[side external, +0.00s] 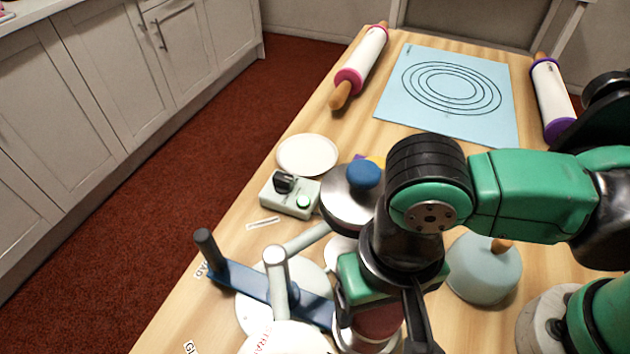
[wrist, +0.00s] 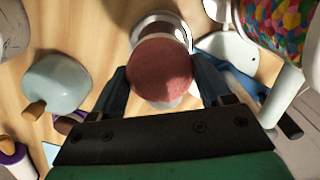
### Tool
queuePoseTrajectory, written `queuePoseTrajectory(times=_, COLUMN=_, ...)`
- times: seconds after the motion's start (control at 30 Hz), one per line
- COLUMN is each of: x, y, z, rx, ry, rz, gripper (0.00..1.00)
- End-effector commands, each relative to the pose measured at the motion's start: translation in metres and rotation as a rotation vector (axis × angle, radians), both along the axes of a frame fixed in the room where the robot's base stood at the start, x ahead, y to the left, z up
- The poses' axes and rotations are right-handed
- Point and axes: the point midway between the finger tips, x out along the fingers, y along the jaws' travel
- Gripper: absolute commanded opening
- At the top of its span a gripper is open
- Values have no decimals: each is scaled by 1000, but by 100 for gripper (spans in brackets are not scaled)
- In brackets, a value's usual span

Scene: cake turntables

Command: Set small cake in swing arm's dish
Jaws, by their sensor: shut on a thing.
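My gripper (side external: 382,318) points down at the bottom of the side external view. In the wrist view, its two dark fingers (wrist: 161,82) are on either side of the small cake (wrist: 160,68), a round reddish-brown cake, and are shut on it. The cake also shows between the fingers in the side external view (side external: 378,322). A shiny round dish (wrist: 160,17) shows just beyond and below the cake. The swing arm (side external: 262,286) is a blue bar whose right end runs toward this dish. I cannot tell whether the cake touches the dish.
A steel turntable (side external: 343,208) with a blue knob and a switch box (side external: 290,194) stand behind the swing arm. A pale blue dome (side external: 484,268) is right of my gripper. A post with an upright handle (side external: 276,275) stands close. Rolling pins and a blue mat (side external: 402,112) lie farther back.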

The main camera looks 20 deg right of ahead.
Motion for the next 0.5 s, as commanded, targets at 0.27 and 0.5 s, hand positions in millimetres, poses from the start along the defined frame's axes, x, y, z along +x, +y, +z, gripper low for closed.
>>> queuePoseTrajectory(times=0.27, x=0, y=0, z=-20, rx=0, ry=0, rz=0, gripper=22)
queuePoseTrajectory(times=0.5, x=0, y=0, z=-45, rx=0, ry=0, rz=0, gripper=22)
